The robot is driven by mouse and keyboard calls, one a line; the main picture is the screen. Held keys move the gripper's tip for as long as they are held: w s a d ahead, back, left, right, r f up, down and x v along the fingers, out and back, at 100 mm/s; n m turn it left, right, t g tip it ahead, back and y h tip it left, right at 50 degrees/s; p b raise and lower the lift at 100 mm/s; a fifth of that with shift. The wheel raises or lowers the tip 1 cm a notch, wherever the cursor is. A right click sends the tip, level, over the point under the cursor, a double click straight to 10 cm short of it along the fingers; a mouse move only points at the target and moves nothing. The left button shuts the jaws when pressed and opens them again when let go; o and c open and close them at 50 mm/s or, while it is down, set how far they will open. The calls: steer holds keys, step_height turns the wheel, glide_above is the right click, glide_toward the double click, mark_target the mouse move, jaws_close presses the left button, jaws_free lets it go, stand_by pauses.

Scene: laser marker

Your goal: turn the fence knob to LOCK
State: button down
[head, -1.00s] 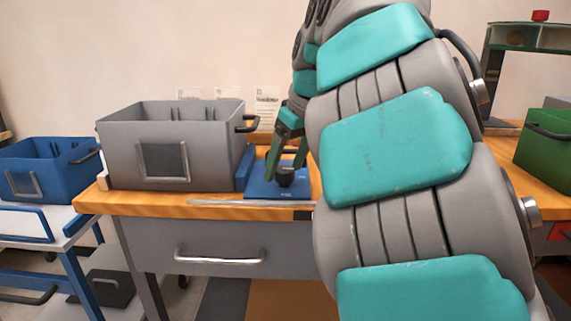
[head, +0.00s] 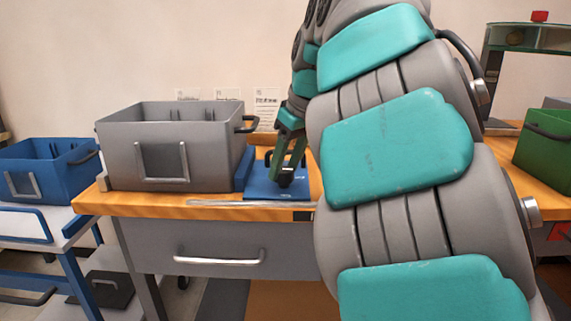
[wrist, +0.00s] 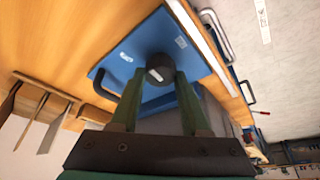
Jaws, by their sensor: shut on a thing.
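The fence knob (head: 286,179) is a small dark round knob on a blue plate (head: 262,189) that lies on the orange workbench top. In the wrist view the knob (wrist: 159,70) stands between my fingertips, and the blue plate (wrist: 190,30) spreads around it with small pale labels. The labels are too small to read, so I cannot tell the knob's setting. My gripper (head: 287,168) has dark green fingers and points down at the plate. It is shut on the knob, with one finger on each side; it also shows in the wrist view (wrist: 160,82).
A large grey bin (head: 120,155) stands on the bench left of the blue plate. A blue bin (head: 50,175) sits on a cart at far left, and a green bin (head: 545,140) is at far right. My arm covers the bench right of the plate.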

steer(key=shift+f+b, duration=0.15)
steer(key=shift+b, duration=0.2)
steer(key=shift+w+f+n+y+b, duration=0.1)
steer(key=shift+n+y+b, duration=0.2)
steer(key=shift+n+b, duration=0.45)
steer(key=shift+n+g+b, duration=0.3)
steer(key=shift+n+b, duration=0.1)
steer(key=shift+n, duration=0.25)
steer(key=shift+r+n+g+y+p, duration=0.35)
steer(key=shift+n+p, duration=0.25)
steer(key=shift+n, duration=0.4)
steer(key=shift+n+g+p, duration=0.45)
steer(key=shift+n+p, duration=0.35)
steer(key=shift+n, duration=0.2)
steer(key=shift+f+n, duration=0.15)
steer(key=shift+n, duration=0.15)
steer(key=shift+c, duration=1.9)
jaws_free()
